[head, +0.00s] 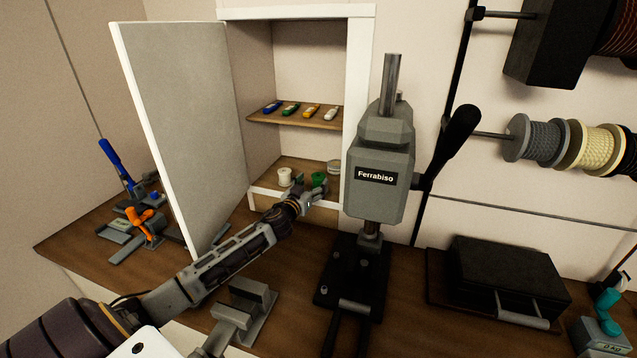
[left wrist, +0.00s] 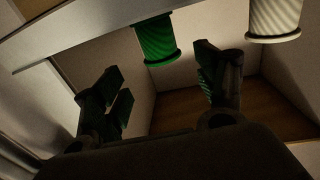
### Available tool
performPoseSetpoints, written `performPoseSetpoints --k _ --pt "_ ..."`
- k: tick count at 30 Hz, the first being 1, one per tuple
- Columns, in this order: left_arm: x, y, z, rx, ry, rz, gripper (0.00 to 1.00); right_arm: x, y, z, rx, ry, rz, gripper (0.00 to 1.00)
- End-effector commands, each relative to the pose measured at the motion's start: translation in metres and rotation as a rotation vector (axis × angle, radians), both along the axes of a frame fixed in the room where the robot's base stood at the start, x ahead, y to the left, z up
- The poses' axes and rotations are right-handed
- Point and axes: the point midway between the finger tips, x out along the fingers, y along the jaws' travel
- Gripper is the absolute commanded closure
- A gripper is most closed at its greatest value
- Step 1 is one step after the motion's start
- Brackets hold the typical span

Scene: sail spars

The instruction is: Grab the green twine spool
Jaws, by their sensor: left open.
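The green twine spool (head: 319,179) stands on the lower board of the open wall cabinet, right of a white spool (head: 284,177). My left gripper (head: 316,194) reaches to the cabinet's front, just below and in front of the green spool in the head view, partly covering it. In the left wrist view, the open, empty fingers (left wrist: 163,82) spread to either side, and the green spool (left wrist: 157,40) shows beyond them, between their directions. The white spool (left wrist: 275,18) is farther right there. I cannot tell whether a finger touches the green spool. My right gripper is not seen.
The cabinet door (head: 185,130) stands open left of my arm. A grey Ferrabiso press (head: 380,150) stands close to the right. Several coloured items lie on the shelf (head: 290,117) above.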

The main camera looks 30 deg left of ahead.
Motion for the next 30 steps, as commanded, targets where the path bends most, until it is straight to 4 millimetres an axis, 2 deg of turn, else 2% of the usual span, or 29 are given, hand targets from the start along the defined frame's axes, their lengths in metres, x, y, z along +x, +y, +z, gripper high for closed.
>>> performPoseSetpoints --k 14,30 --pt "0.003 0.000 0.000 0.000 0.000 0.000 0.28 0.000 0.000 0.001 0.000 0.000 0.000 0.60" --pt "0.034 0.010 -0.003 0.000 -0.001 0.000 0.28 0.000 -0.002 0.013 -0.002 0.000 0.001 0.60"
